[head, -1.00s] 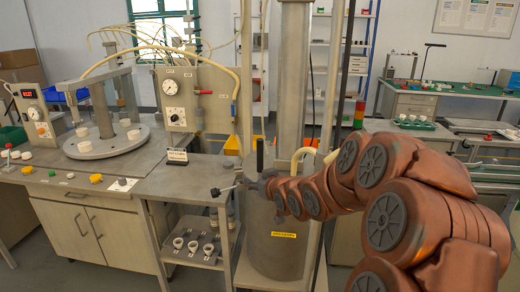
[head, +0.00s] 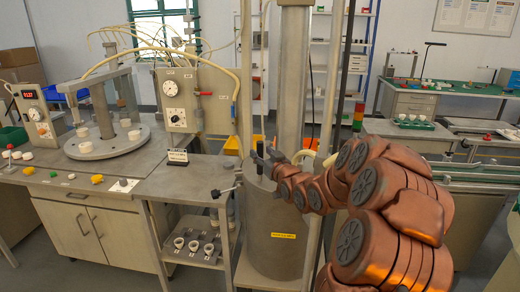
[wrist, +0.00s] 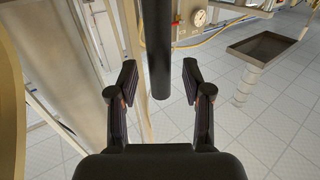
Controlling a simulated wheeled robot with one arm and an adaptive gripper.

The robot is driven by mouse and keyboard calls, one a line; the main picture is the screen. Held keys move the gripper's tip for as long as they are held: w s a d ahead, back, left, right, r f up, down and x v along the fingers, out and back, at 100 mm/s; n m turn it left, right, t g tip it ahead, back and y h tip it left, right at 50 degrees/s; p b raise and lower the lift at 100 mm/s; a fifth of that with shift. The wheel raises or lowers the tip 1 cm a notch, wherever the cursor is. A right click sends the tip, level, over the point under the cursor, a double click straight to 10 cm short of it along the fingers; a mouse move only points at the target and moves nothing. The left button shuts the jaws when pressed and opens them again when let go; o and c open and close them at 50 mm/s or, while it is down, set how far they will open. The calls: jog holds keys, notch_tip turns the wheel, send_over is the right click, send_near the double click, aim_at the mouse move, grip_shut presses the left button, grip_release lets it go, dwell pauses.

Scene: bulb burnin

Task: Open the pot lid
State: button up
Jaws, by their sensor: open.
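My gripper (head: 264,160) is above the pot's top, close to a dark upright bar. In the wrist view my gripper (wrist: 160,78) is open, one finger on each side of a black cylindrical bar (wrist: 156,50). The bar hangs between the fingers with gaps on both sides. I cannot tell for sure whether it is the lid's handle.
A lever with a black knob (head: 215,193) sticks out left of the pot's top. The bench (head: 100,195) with a round turntable (head: 125,145) is at the left. A metal column and hoses rise behind the pot.

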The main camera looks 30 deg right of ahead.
jog(key=shift+w+d, duration=0.15)
jog(key=shift+w, duration=0.95)
grip_shut()
